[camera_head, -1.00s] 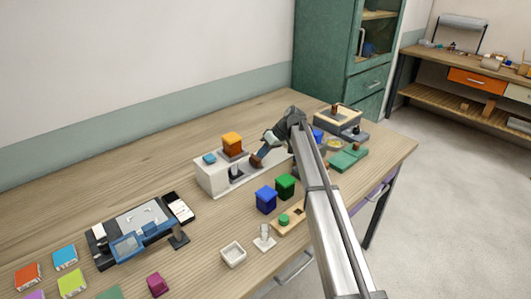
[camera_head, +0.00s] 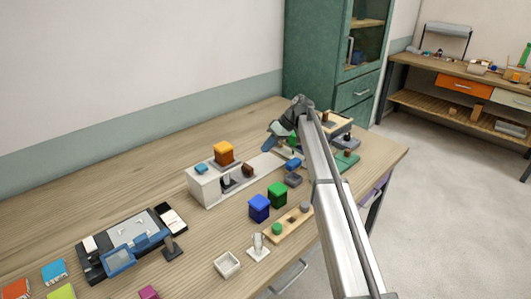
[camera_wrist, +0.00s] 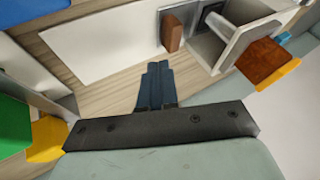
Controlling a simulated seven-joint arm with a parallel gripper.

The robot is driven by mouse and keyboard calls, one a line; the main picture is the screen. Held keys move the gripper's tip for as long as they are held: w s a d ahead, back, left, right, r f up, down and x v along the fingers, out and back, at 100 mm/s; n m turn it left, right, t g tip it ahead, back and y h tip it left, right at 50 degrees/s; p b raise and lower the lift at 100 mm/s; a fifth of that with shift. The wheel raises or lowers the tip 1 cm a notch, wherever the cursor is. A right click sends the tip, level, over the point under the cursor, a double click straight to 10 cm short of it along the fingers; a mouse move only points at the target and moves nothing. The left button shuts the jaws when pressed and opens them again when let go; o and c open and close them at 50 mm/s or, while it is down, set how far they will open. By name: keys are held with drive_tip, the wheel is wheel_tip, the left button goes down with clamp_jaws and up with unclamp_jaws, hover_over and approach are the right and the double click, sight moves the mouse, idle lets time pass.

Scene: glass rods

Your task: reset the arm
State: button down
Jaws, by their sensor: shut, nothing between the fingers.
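My gripper (camera_head: 283,146) hangs at the end of the arm, over the right end of the long white unit. In the wrist view its two dark blue fingers (camera_wrist: 156,85) lie side by side, shut with nothing between them. They point toward a white panel (camera_wrist: 95,42) and bare wood. The fingertips are partly hard to make out in the head view.
Blue (camera_head: 259,208) and green (camera_head: 277,195) blocks stand in front, near a wooden strip (camera_head: 290,226), a small white stand (camera_head: 258,248) and a white tray (camera_head: 227,265). The table's back left is clear.

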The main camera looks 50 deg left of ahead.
drive_tip(key=shift+w+d+r, duration=0.2)
drive_tip(key=shift+w+r, duration=0.05)
drive_tip(key=shift+r, duration=0.05)
